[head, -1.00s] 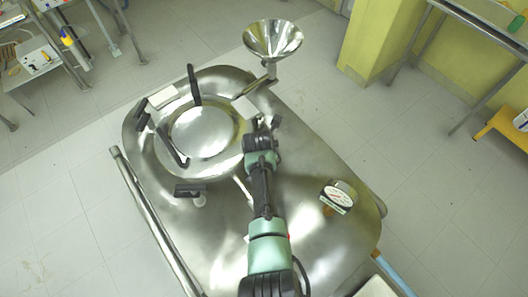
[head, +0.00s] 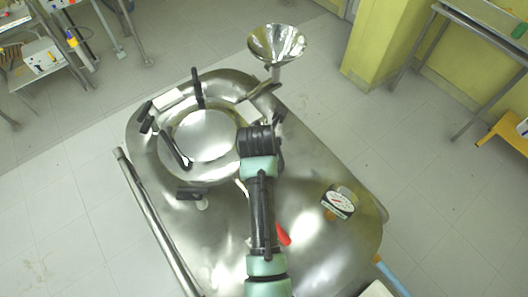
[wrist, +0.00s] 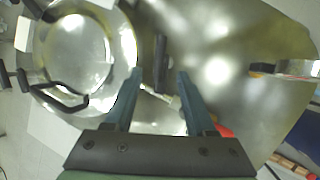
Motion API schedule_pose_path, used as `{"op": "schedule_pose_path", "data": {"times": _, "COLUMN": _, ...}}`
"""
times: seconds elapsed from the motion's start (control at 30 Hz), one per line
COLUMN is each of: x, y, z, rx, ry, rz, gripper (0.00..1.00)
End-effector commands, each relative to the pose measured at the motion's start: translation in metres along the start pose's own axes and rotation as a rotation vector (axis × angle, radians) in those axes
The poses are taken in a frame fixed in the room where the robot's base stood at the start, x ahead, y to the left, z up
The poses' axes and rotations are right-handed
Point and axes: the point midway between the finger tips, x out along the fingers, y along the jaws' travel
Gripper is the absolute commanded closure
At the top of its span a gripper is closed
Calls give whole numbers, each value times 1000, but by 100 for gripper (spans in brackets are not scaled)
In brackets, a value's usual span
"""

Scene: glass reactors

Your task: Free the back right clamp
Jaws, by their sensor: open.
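In the wrist view, a black clamp handle (wrist: 161,60) stands on the right side of the round steel lid (wrist: 120,40), matching the back right clamp best. My gripper (wrist: 160,85) is open, its two fingers apart, with the handle in line with the gap, a little beyond the tips. The fingers do not visibly touch it. In the head view my gripper's upper end (head: 256,142) covers the right edge of the lid (head: 205,135), hiding the fingers and this handle. Other black clamps are at the back (head: 198,88), left (head: 146,118) and front (head: 190,193).
A steel funnel (head: 277,43) rises behind the lid. A dial gauge (head: 338,201) stands on the right of the vessel top. A red handle (head: 283,235) sits beside my arm. The lid's own black handle (head: 175,148) is on its left. Bare floor surrounds the vessel.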

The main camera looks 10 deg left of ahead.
Motion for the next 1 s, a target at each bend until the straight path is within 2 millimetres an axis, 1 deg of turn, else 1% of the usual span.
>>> {"op": "schedule_pose_path", "data": {"times": 0.1, "x": -10, "y": 0, "z": -1, "rx": 0, "ry": 0, "rz": 0, "gripper": 44}}
{"op": "schedule_pose_path", "data": {"times": 0.23, "x": -16, "y": 0, "z": 0, "rx": 0, "ry": 0, "rz": 0, "gripper": 44}}
{"op": "schedule_pose_path", "data": {"times": 0.87, "x": -17, "y": 0, "z": 0, "rx": 0, "ry": 1, "rz": 0, "gripper": 44}}
{"op": "schedule_pose_path", "data": {"times": 0.93, "x": -21, "y": 4, "z": 7, "rx": 35, "ry": -23, "rz": 18, "gripper": 44}}
{"op": "schedule_pose_path", "data": {"times": 1.0, "x": -30, "y": 13, "z": 21, "rx": 110, "ry": -67, "rz": 57, "gripper": 44}}
